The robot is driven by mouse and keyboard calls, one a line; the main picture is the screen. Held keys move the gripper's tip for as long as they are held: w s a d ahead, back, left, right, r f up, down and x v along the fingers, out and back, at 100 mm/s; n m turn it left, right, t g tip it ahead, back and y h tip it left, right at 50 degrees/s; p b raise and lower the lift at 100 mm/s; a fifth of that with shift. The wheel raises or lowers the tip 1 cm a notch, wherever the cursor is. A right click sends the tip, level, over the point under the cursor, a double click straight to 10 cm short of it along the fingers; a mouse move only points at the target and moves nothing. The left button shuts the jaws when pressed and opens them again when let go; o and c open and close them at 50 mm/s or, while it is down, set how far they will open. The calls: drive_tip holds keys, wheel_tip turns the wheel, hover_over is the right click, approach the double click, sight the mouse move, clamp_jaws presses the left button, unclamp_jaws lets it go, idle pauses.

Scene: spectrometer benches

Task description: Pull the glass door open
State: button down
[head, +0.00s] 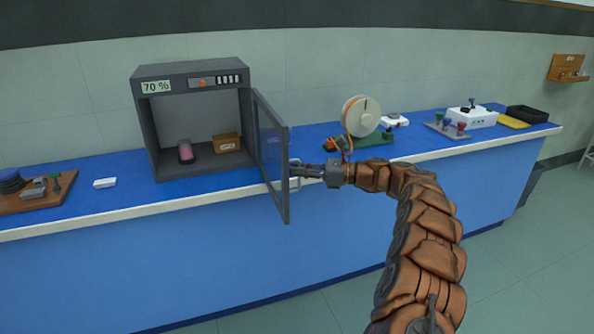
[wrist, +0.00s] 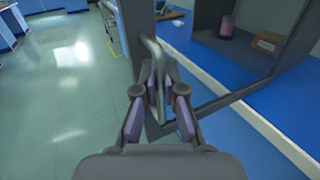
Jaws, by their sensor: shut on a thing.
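The glass door (head: 270,148) belongs to a dark grey cabinet (head: 192,72) on the blue bench. It is hinged on the cabinet's right side and stands swung well outward, past the bench's front edge. Its metal handle (head: 296,184) is on the outer frame edge. In the wrist view the handle (wrist: 154,62) is a bent grey bar between my fingers. My gripper (head: 308,170) is shut on this handle; it also shows in the wrist view (wrist: 158,92). Inside the open cabinet are a pinkish jar (head: 186,152) and a small brown box (head: 227,143).
A spool on a green stand (head: 361,116) is right of the door. Farther right are a white box (head: 472,117) and a black tray (head: 527,114). A wooden board with tools (head: 40,195) lies at the left. The floor before the bench is clear.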

drive_tip(key=c, duration=1.4)
unclamp_jaws()
drive_tip(key=shift+s+d+f, duration=0.1)
drive_tip(key=shift+d+f, duration=0.05)
drive_tip(key=shift+o, duration=0.8)
drive_tip(key=s+d, duration=0.1)
drive_tip(key=d, duration=1)
drive_tip(key=shift+d, duration=0.4)
drive_tip(key=shift+s, duration=0.15)
